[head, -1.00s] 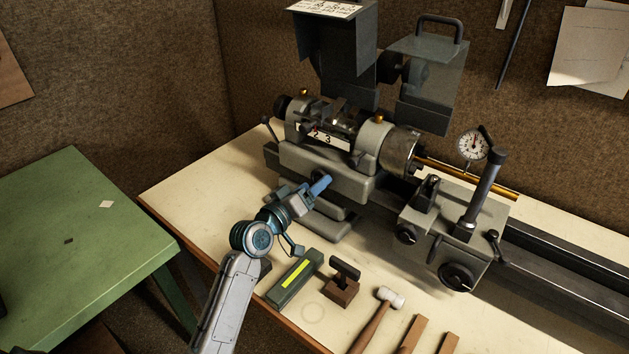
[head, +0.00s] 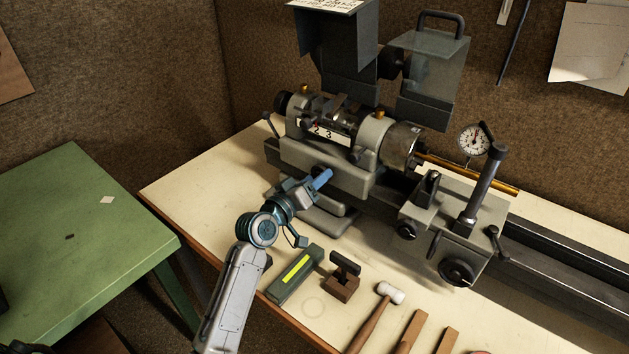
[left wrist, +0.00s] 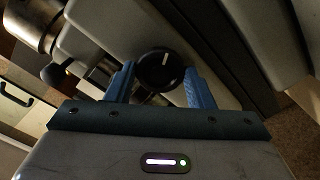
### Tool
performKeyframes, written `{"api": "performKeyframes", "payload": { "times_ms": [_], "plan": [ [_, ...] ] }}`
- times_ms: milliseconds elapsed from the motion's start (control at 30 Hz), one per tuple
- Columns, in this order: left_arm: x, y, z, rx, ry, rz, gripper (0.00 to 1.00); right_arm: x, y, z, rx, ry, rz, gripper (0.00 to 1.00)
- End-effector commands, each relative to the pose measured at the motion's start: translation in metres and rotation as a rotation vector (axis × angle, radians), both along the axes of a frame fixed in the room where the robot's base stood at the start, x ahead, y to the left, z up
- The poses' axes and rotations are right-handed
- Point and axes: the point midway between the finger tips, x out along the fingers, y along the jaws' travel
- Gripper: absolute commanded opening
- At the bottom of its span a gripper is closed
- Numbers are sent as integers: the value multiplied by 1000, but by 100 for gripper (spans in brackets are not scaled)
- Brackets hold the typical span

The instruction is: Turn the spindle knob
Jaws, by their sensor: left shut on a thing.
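The spindle knob (left wrist: 157,74) is round and black with a short white line on its face, close to upright in the left wrist view. The blue fingers of my left gripper (left wrist: 161,86) stand on either side of it, and the gripper is shut on it. In the head view my left gripper (head: 323,177) reaches the front of the grey lathe headstock (head: 325,167) from the lower left. There the knob is mostly hidden by the fingers. A white plate (head: 328,133) with the figures 2 and 3 sits on the headstock above. My right gripper is out of view.
On the cream bench (head: 205,180) in front of the lathe lie a green block with a yellow strip (head: 297,270), a small brown stand (head: 342,285) and a mallet (head: 376,318). A dial gauge (head: 474,139) stands at the right. A green table (head: 85,225) is at the left.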

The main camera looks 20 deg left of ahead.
Motion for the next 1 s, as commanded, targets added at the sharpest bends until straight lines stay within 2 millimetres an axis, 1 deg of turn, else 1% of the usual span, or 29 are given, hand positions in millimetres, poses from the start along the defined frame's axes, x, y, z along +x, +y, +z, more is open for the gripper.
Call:
{"api": "performKeyframes", "payload": {
  "times_ms": [267, 433, 600, 700, 1000],
  "plan": [
    [0, 0, -4, 146, -55, 0, 25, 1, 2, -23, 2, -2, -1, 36],
    [0, 0, -5, 289, -107, 1, 25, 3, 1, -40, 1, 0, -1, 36],
    [0, 1, -5, 442, -162, 1, 25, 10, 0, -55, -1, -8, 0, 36],
    [0, 0, -5, 529, -194, 1, 25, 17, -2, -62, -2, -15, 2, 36],
    [0, 1, -3, 762, -277, 1, 25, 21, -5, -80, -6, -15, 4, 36]
  ]
}}
